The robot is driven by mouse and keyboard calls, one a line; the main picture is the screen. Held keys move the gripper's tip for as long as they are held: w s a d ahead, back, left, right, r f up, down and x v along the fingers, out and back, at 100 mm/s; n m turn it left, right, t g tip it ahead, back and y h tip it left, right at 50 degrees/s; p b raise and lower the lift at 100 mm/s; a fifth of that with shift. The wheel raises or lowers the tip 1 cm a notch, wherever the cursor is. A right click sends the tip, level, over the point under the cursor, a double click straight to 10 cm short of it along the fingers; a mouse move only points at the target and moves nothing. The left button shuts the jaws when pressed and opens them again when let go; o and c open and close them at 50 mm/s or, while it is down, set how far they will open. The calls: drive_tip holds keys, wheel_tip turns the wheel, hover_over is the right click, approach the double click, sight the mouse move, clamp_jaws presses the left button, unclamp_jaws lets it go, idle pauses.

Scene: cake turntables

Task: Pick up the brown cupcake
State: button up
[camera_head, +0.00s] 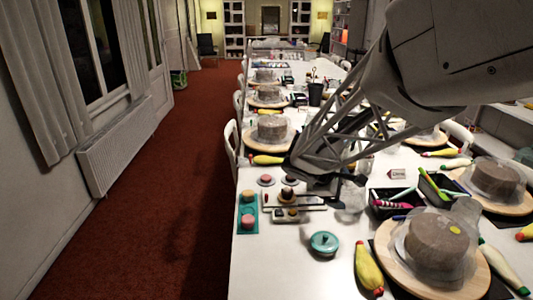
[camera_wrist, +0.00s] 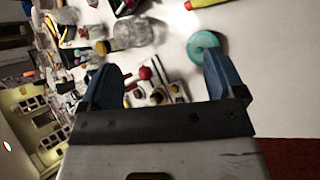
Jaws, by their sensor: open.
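Small cupcakes stand on the near left part of the white table. A dark brownish-red cupcake (camera_head: 288,193) sits by a pale stand, just below my gripper's end in the head view; its exact colour is hard to tell. In the wrist view, small dark and red-topped pieces (camera_wrist: 158,96) lie on a pale holder between my fingers; I cannot tell which one is the brown cupcake. My gripper (camera_wrist: 163,72) is open, with its two blue fingers spread apart and nothing between their tips. In the head view, my arm covers part of the area behind the cupcakes.
A teal round lidded dish (camera_head: 323,243) stands nearer. A clear jar (camera_head: 351,196), black trays (camera_head: 391,203) and covered cakes (camera_head: 436,242) on wooden turntables stand to the right. The front left tabletop is clear.

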drive_tip(key=w+a+f+n+t+h, duration=0.15)
drive_tip(key=w+f+n, duration=0.25)
drive_tip(key=w, duration=0.4)
drive_tip(key=w+a+f+n+t, duration=0.25)
drive_tip(key=w+f+n, duration=0.2)
drive_tip(key=w, duration=0.25)
drive_tip(key=n+t+y, duration=0.2)
drive_tip(key=n+t, duration=0.2)
drive_tip(key=n, duration=0.5)
approach(285, 192)
drive_tip(key=x, duration=0.3)
drive_tip(key=shift+s+d, duration=0.2)
drive_tip(key=shift+d, duration=0.1)
drive_tip(key=shift+x, duration=1.25)
drive_tip(key=shift+w, duration=0.1)
drive_tip(key=shift+a+x, duration=0.2)
drive_tip(key=shift+x, duration=2.35)
drive_tip(key=shift+w, duration=0.1)
drive_tip(key=shift+c, duration=0.4)
drive_tip(key=c, duration=1)
